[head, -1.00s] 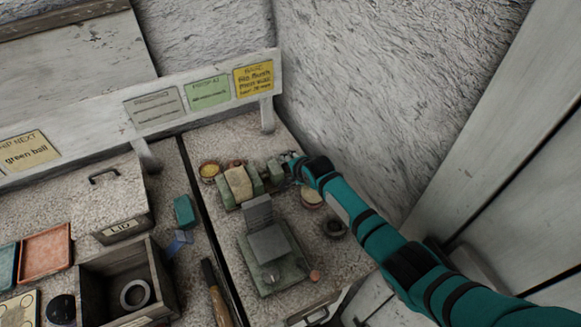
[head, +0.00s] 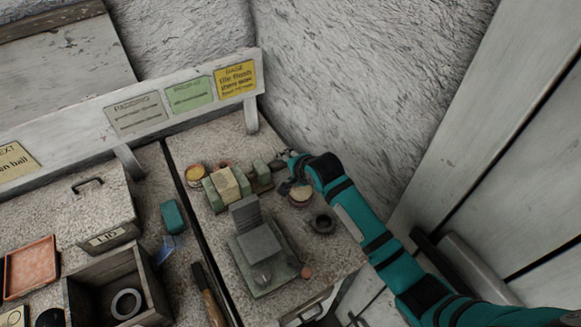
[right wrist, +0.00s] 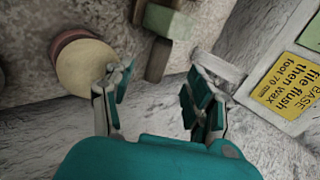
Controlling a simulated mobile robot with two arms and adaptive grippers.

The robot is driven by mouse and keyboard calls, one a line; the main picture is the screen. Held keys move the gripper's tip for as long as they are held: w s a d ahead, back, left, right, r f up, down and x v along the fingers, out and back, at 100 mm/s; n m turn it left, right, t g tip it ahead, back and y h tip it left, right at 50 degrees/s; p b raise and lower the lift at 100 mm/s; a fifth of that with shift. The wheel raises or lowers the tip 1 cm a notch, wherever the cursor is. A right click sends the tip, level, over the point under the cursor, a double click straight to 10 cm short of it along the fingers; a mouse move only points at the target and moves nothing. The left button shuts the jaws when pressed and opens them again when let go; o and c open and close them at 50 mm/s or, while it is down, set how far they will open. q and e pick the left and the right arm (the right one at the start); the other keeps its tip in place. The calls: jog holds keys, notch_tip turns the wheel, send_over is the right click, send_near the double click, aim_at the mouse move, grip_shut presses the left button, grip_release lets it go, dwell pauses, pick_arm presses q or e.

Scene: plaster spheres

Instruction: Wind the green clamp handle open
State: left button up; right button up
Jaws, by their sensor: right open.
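The green clamp (head: 264,173) stands at the back of the right-hand bench, with a pale tan block (head: 225,185) between its green jaws. Its handle end is at the right side, small and partly unclear beside my gripper. In the right wrist view, part of the green clamp (right wrist: 168,20) shows at the top, with a dark bar (right wrist: 158,60) hanging below it, near the space between my fingers. My right gripper (head: 287,157) is just right of the clamp; in the wrist view its fingers (right wrist: 155,92) are apart and empty. My left gripper is not in view.
A pot with a cream top (right wrist: 85,68) lies close to one finger. A dark ring-shaped dish (head: 323,222) and a grey block on a green base (head: 258,243) stand in front of the clamp. The rough wall (head: 370,90) rises close behind my right arm.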

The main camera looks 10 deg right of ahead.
jog(key=shift+v, duration=0.95)
